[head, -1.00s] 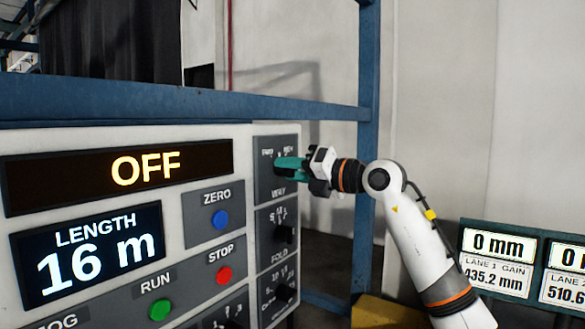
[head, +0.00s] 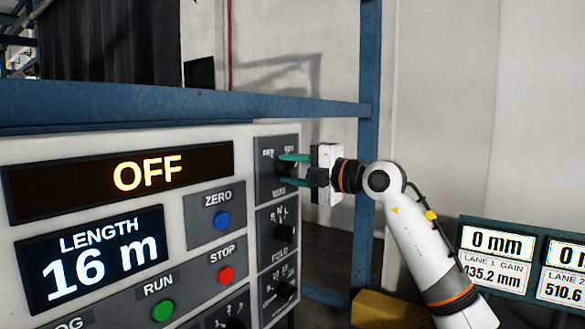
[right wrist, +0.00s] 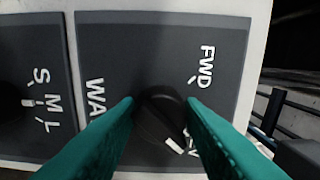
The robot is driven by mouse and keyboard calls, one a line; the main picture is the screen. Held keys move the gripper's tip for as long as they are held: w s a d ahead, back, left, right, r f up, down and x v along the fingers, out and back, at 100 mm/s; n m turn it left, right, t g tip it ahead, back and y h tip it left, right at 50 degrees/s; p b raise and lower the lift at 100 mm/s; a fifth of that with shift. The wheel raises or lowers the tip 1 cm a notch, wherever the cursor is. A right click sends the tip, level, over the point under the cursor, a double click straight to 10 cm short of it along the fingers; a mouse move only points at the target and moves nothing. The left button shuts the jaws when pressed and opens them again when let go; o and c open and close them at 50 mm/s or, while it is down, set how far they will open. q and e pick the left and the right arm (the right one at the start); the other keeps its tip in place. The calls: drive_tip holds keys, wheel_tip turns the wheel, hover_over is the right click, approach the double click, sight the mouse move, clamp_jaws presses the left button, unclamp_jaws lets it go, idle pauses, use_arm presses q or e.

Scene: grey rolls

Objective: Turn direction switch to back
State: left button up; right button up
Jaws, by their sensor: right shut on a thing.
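The direction switch is a black rotary knob (right wrist: 160,112) on a dark plate (right wrist: 130,45) with FWD and a partly hidden second label at its right side in the right wrist view. The knob's white pointer mark (right wrist: 173,146) points down and right, toward the partly hidden label. My right gripper (head: 288,170) is at the plate in the head view, with its teal fingers one above the other. In the right wrist view the fingers lie on either side of the knob and are shut on it. My left gripper is in neither view.
The plate sits at the upper right of a control panel (head: 245,140) with an OFF display (head: 120,175) and a LENGTH display (head: 98,250). More knobs (head: 284,232) are below it. A blue post (head: 366,120) stands behind my right wrist. Screens (head: 500,260) stand at the right.

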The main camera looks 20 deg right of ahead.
drive_tip(key=shift+m, duration=0.3)
drive_tip(key=o, duration=1)
drive_tip(key=shift+d, duration=0.1)
drive_tip(key=shift+s+d+f, duration=0.1)
drive_tip(key=shift+s+d, duration=0.05)
drive_tip(key=shift+s, duration=0.1)
drive_tip(key=b+v, duration=0.5)
drive_tip(key=v, duration=0.6)
drive_tip(key=shift+d, duration=0.2)
drive_tip(key=shift+s+a, duration=0.1)
